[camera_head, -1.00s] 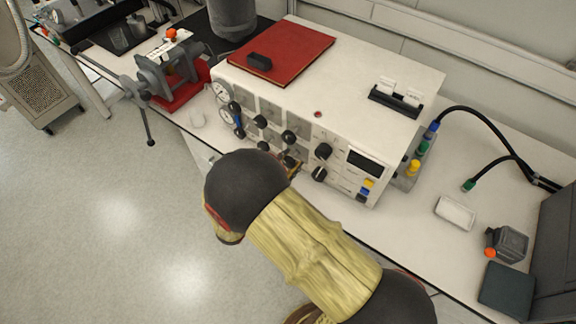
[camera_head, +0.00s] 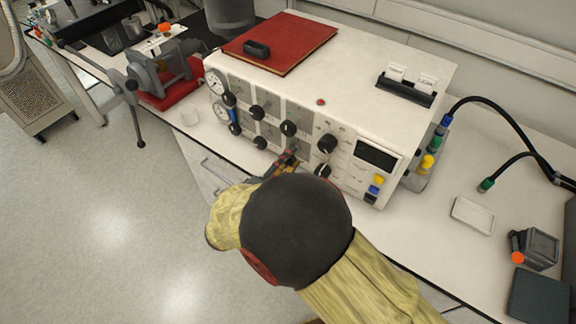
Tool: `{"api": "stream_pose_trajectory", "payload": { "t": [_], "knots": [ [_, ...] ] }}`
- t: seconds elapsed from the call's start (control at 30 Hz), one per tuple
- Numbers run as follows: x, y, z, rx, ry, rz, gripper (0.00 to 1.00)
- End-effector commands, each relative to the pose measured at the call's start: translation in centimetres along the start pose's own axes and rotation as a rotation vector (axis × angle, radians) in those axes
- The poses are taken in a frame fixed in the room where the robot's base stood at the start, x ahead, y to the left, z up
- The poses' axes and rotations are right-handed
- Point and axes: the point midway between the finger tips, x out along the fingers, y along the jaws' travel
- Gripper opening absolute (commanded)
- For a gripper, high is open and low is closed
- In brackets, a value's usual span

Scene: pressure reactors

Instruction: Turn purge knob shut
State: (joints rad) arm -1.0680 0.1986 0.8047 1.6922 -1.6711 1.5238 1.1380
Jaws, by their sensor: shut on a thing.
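The white reactor control box (camera_head: 345,75) stands on the bench, its sloped front panel carrying two rows of black knobs, dials and a display. My gripper (camera_head: 290,157) is at the lower row of this panel, shut on a knob there, which I take as the purge knob. That knob is mostly hidden by the fingers, and how far it is turned cannot be told. The panel labels are too small to read.
A red binder (camera_head: 300,35) lies on the box. A grey vise (camera_head: 160,75) stands to the left. Coloured hose fittings (camera_head: 428,163), a white tray (camera_head: 473,215) and a small grey device (camera_head: 541,250) are to the right. Open floor lies at front left.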

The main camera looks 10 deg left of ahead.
Motion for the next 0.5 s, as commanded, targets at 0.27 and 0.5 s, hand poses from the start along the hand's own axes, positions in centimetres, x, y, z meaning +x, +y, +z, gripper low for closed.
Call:
{"api": "stream_pose_trajectory", "payload": {
  "t": [0.27,0.5],
  "knots": [
    [0.0,-0.35,0.08,0.12,-0.001,-0.001,0.07],
    [0.0,-0.21,0.08,0.158,-0.001,-0.002,0.07]
  ]
}}
